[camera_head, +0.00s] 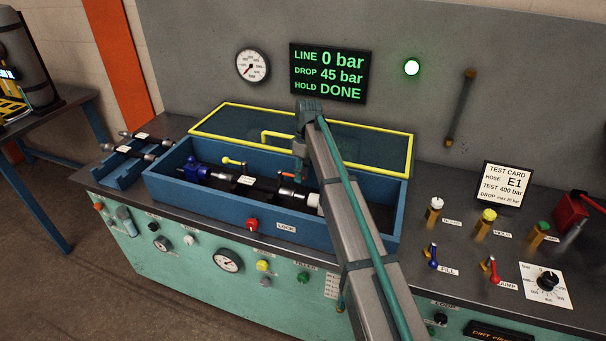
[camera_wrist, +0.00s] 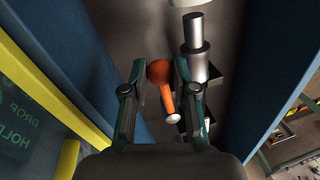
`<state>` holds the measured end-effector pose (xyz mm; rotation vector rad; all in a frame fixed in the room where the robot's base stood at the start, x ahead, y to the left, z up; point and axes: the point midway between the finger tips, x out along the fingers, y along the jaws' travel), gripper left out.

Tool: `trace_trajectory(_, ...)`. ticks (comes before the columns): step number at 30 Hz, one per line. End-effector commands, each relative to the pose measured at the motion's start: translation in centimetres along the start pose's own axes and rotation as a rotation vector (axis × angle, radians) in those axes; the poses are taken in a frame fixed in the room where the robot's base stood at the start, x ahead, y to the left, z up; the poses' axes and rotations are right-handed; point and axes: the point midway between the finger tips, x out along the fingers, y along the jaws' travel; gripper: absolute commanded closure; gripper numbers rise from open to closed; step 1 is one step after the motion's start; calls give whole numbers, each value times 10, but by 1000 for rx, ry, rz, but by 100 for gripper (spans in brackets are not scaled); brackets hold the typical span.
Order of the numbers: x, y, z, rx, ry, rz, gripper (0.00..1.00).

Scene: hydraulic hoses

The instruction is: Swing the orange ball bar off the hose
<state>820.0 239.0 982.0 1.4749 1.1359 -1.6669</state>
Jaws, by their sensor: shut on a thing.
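The orange ball bar (camera_wrist: 166,92) lies between my gripper's two fingers (camera_wrist: 158,72) in the wrist view, its round ball end held at the fingertips and its pale far end free. Beside it on the right is a silver fitting (camera_wrist: 197,62). In the head view the black hose (camera_head: 265,185) with a white tag lies in the blue trough (camera_head: 170,190), with silver fittings (camera_head: 287,193) at its right end. My gripper (camera_head: 300,175) reaches down there, partly hidden by my arm. The bar's seat on the fitting is not clear.
The yellow-framed clear lid (camera_head: 405,150) stands open behind the trough. Spare hoses (camera_head: 130,148) lie in a rack at left. The display (camera_head: 329,73) reads LINE 0 bar, DROP 45 bar, HOLD DONE; a green lamp (camera_head: 411,68) glows.

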Motion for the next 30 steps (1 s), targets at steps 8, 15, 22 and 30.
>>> trace_trajectory(8,-1,1,-1,1,1,2,47)
trace_trajectory(15,-2,1,0,1,1,1,47)
trace_trajectory(22,-25,2,-1,1,3,2,47)
trace_trajectory(30,-78,2,-2,1,3,3,47)
